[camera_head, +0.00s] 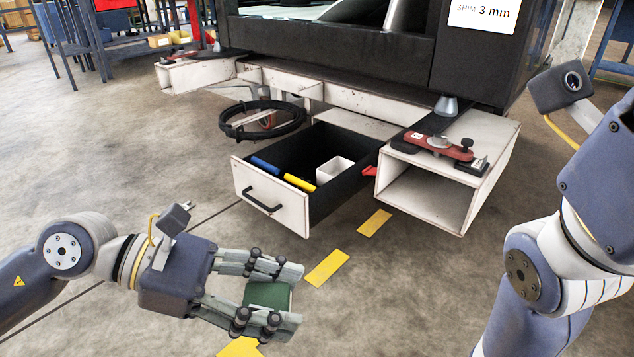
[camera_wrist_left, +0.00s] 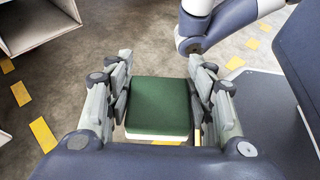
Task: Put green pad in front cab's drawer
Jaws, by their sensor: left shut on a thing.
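The green pad (camera_head: 267,294) is a squarish dark green block held between the fingers of my left gripper (camera_head: 290,296). In the left wrist view the green pad (camera_wrist_left: 159,106) sits between the two fingers, with a pale edge under its near side. My left gripper is shut on it, above the floor and in front of the drawer. The drawer (camera_head: 262,203) is pulled out, with a white front, black handle and black inside. My right arm is at the right in the head view, but its gripper is not in view.
The drawer holds a blue item (camera_head: 264,165), a yellow item (camera_head: 299,183) and a white box (camera_head: 334,170). A white open compartment (camera_head: 430,192) with a red tool (camera_head: 438,147) on top stands at its right. Yellow floor marks (camera_head: 327,267) lie nearby.

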